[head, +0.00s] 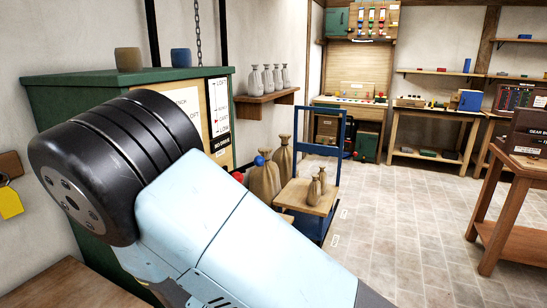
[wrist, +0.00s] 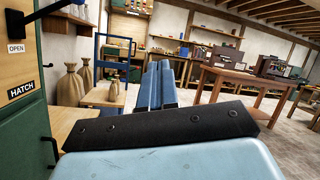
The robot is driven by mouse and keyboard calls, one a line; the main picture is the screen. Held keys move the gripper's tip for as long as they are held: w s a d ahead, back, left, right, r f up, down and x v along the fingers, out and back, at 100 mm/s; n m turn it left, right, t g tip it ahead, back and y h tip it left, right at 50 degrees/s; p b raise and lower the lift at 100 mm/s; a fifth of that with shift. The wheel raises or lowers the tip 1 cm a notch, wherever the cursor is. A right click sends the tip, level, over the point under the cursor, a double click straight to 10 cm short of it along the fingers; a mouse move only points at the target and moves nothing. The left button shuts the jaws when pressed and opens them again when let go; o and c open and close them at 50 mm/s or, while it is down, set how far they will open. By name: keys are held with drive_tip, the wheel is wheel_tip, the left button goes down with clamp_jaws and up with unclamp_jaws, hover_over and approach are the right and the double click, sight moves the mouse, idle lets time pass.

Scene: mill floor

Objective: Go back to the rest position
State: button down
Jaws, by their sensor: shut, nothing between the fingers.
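My gripper (wrist: 158,68) shows in the wrist view, its two blue fingers together and empty, pointing ahead into the room. No thing touches the fingertips. In the head view my pale blue arm with its black joint fills the lower left, and the gripper itself cannot be made out there. The arm stands in front of the green-topped hatch cabinet (head: 130,75), and part of the cabinet is hidden behind it.
A blue cart (head: 312,190) with small sacks (head: 318,184) on its wooden deck stands beyond my arm. Larger sacks (head: 264,180) stand beside it. A wooden table (head: 515,165) is at the right edge. The tiled floor (head: 410,225) between is clear.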

drive_tip(key=s+d+r+m+g, duration=0.2)
drive_tip(key=d+r+m+g, duration=0.1)
drive_tip(key=d+m+g, duration=0.7)
drive_tip(key=s+d+r+m+g, duration=0.2)
drive_tip(key=d+r+m+g, duration=0.2)
drive_tip(key=d+m+g, duration=0.55)
drive_tip(key=s+d+r+m+t+y, duration=0.1)
drive_tip(key=s+r+m+t+y, duration=0.2)
drive_tip(key=r+m+y, duration=0.2)
drive_tip(key=s+d+r+m+t+y, duration=0.2)
drive_tip(key=r+m+y, duration=0.4)
drive_tip(key=r+m, duration=0.3)
drive_tip(key=shift+s+r+m+t, duration=0.2)
drive_tip(key=shift+s+m+t, duration=0.2)
drive_tip(key=shift+s, duration=0.25)
